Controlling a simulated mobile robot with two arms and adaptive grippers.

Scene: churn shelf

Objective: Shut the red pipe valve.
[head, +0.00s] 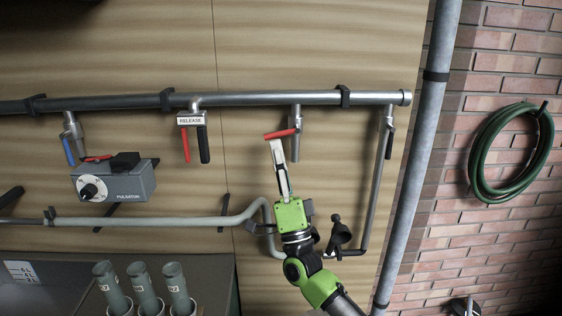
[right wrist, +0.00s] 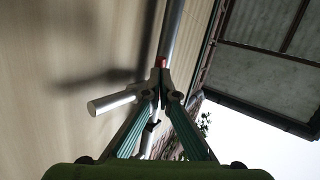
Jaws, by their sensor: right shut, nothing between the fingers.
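The red pipe valve handle (head: 282,133) sits on a short metal stub (head: 296,120) below the horizontal pipe. The handle lies nearly level, across the stub, its right end slightly higher. My right gripper (head: 276,146) is shut and empty, its fingertips just below the handle's left part. Whether they touch it cannot be told. In the right wrist view, the closed fingertips (right wrist: 160,92) meet just below a small red patch (right wrist: 161,62), seemingly the handle. A metal pipe end (right wrist: 110,103) shows to their left. My left gripper is not in view.
Left along the pipe (head: 240,99) hang a red handle (head: 186,145) and a black one under a RELEASE label (head: 190,120), then a blue handle (head: 68,151). A black handle (head: 389,143) hangs right. A grey pulsator box (head: 130,183) and a green hose (head: 482,155) are farther off.

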